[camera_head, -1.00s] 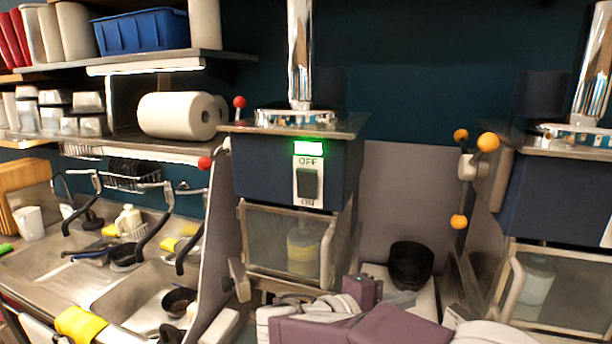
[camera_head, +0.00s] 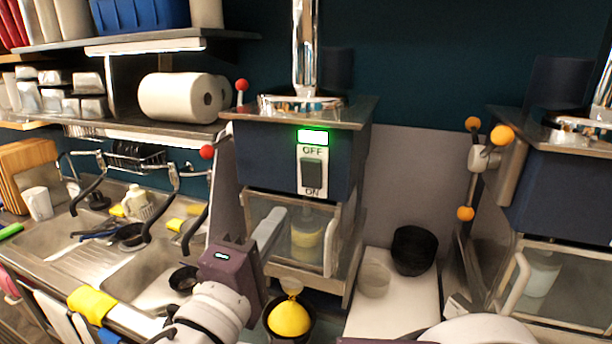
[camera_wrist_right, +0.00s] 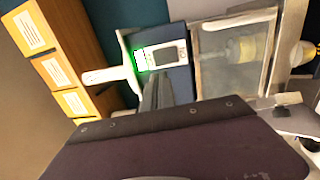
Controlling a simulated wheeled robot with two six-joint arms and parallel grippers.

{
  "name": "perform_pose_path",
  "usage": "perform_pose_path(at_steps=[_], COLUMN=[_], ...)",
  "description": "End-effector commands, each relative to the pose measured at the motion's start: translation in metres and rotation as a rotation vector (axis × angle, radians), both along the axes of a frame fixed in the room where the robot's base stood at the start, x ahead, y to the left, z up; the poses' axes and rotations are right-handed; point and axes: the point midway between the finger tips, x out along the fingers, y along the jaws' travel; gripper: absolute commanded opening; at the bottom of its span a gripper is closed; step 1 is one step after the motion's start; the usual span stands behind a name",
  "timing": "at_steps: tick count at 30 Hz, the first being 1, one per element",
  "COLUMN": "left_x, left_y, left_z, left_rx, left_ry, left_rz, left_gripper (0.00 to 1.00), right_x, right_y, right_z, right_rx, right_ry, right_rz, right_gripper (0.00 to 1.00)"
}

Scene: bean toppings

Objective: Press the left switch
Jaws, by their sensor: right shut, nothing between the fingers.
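The left switch (camera_head: 312,175) is a dark rocker on a white plate marked OFF and ON, on the front of the left blue dispenser (camera_head: 270,157). A green light glows above it. In the right wrist view the switch plate (camera_wrist_right: 163,55) shows just past my fingertips. My right gripper (camera_head: 276,213) is shut and empty, pointing up, in front of the dispenser and lower left of the switch in the head view. It also shows in the right wrist view (camera_wrist_right: 156,82). I cannot see contact with the switch. My left gripper is not in view.
A black bowl with yellow contents (camera_head: 290,318) sits under the left dispenser. A dark bowl (camera_head: 413,250) and a clear cup (camera_head: 374,278) stand on a white board (camera_head: 390,312). A second dispenser (camera_head: 558,195) stands at right, and a sink (camera_head: 45,245) lies at left.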

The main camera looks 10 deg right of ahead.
Motion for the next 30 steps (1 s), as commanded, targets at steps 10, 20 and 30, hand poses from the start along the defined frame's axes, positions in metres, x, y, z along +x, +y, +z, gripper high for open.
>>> perform_pose_path(at_steps=[10, 20, 30], left_x=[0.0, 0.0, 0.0], left_y=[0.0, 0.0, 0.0], left_z=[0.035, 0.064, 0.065], left_rx=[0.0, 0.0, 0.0], left_ry=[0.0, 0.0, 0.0], left_rz=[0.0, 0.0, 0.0], left_gripper=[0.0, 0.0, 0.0], right_x=[0.057, 0.103, 0.11], right_y=[-0.042, -0.071, -0.075], right_z=[0.016, 0.021, 0.018], right_rx=[-0.002, -0.001, 0.0], right_ry=[0.002, 0.002, 0.001], right_rz=[-0.008, -0.004, -0.001], right_gripper=[0.0, 0.0, 0.0])
